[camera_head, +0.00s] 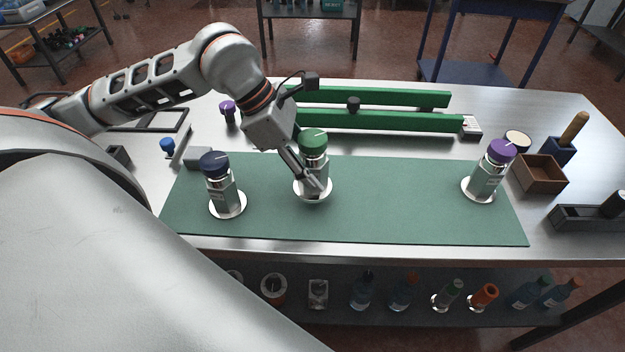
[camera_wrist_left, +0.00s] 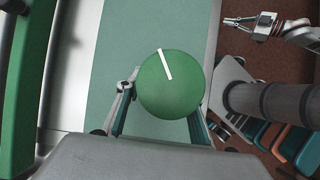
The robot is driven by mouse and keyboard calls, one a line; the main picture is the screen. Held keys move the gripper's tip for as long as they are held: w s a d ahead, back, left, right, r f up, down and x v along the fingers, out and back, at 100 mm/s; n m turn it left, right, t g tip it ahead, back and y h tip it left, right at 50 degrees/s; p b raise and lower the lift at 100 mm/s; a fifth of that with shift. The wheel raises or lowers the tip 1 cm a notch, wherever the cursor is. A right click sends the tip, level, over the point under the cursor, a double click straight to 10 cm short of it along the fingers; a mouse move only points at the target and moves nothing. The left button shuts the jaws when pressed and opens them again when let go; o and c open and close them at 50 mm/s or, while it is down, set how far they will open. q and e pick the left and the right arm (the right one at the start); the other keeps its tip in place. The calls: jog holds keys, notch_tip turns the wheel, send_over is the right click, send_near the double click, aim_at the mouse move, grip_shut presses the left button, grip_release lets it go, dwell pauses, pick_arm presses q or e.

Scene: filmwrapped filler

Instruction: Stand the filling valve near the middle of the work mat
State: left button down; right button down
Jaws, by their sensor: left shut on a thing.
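The filling valve (camera_head: 316,163) has a green round cap with a white mark, a metallic body and a white disc base. It stands upright over the green work mat (camera_head: 400,205), a little left of its middle. I cannot tell whether its base touches the mat. My left gripper (camera_head: 314,184) is shut on its body from the left; its fingers lie either side of it. In the left wrist view the green cap (camera_wrist_left: 171,85) hides the body and most of the grip. My right gripper (camera_wrist_left: 252,27) shows only at the upper right of that view, its jaws unclear.
A blue-capped valve (camera_head: 220,183) stands on the mat's left part, a purple-capped one (camera_head: 489,170) near its right end. Green rails (camera_head: 390,121) lie behind the mat. A brown box (camera_head: 540,174) stands to the right. The mat between the green and purple caps is clear.

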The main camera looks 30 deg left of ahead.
pick_arm(q)
notch_tip(320, 180, down, 3)
jog(key=shift+f, duration=0.15)
jog(key=shift+f, duration=0.1)
jog(key=c, duration=1.3)
grip_release()
